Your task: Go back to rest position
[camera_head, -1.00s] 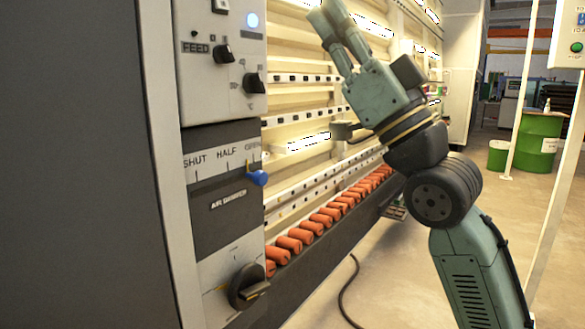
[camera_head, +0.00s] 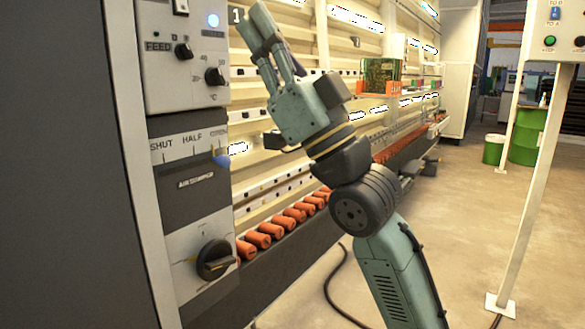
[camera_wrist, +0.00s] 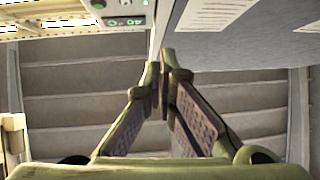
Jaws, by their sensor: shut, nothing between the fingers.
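My gripper (camera_head: 262,32) is raised in front of the vertical washer's slatted face (camera_head: 330,55) in the head view, to the right of the grey control panel (camera_head: 185,55). Its fingers point up and to the left. In the wrist view my gripper (camera_wrist: 164,90) shows its two fingers with tips together and nothing between them. It holds nothing and appears apart from the panel.
The panel carries a feed knob (camera_head: 183,52), a blue lever (camera_head: 221,158) and a large black knob (camera_head: 215,259). Orange rollers (camera_head: 295,215) line the washer's lower edge. A white post (camera_head: 525,190) and green drums (camera_head: 527,135) stand right. Open floor lies between.

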